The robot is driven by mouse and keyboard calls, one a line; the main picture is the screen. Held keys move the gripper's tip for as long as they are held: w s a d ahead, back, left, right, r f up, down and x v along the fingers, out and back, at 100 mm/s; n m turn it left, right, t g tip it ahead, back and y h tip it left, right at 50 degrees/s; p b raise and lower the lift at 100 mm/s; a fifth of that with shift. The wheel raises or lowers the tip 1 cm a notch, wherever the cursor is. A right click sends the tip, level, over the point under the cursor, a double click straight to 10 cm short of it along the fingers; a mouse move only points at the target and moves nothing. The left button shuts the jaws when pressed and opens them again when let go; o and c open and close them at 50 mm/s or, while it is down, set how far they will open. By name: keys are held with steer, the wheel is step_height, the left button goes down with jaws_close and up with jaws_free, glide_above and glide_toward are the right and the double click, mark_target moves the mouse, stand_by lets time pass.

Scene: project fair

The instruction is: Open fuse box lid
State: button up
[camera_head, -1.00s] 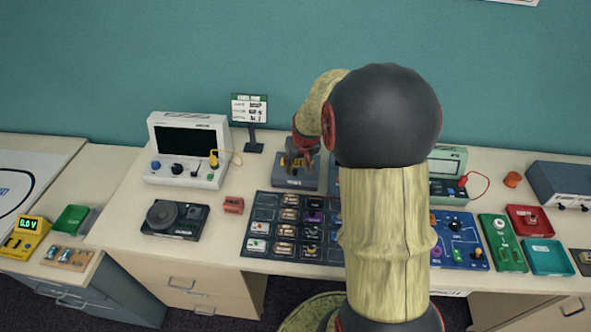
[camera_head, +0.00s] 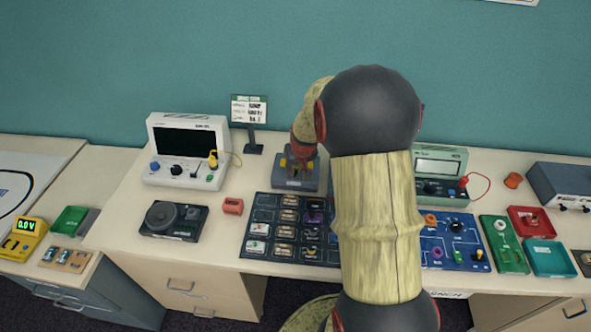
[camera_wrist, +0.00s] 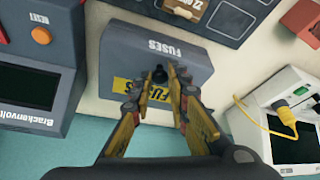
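The fuse box is a grey box marked "FUSES" (camera_wrist: 185,52), seen in the wrist view at the top middle; its lid looks closed. In the head view the fuse box (camera_head: 296,184) stands at the back of the table, partly hidden by my arm. A small black knob (camera_wrist: 158,72) stands up from the box beside a yellow label. My gripper (camera_wrist: 160,77) is open, with its yellow and dark fingertips on either side of the knob and a gap visible between them. In the head view my gripper (camera_head: 299,160) is over the box, small and partly hidden.
A white oscilloscope (camera_head: 187,150) with a yellow lead stands left of the box, a small sign (camera_head: 249,120) behind it. A dark component board (camera_head: 268,228) lies in front. A green meter (camera_head: 440,172) stands to the right. An orange block (camera_head: 233,206) sits at front left.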

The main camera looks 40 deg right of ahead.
jaws_close()
stand_by(0.5)
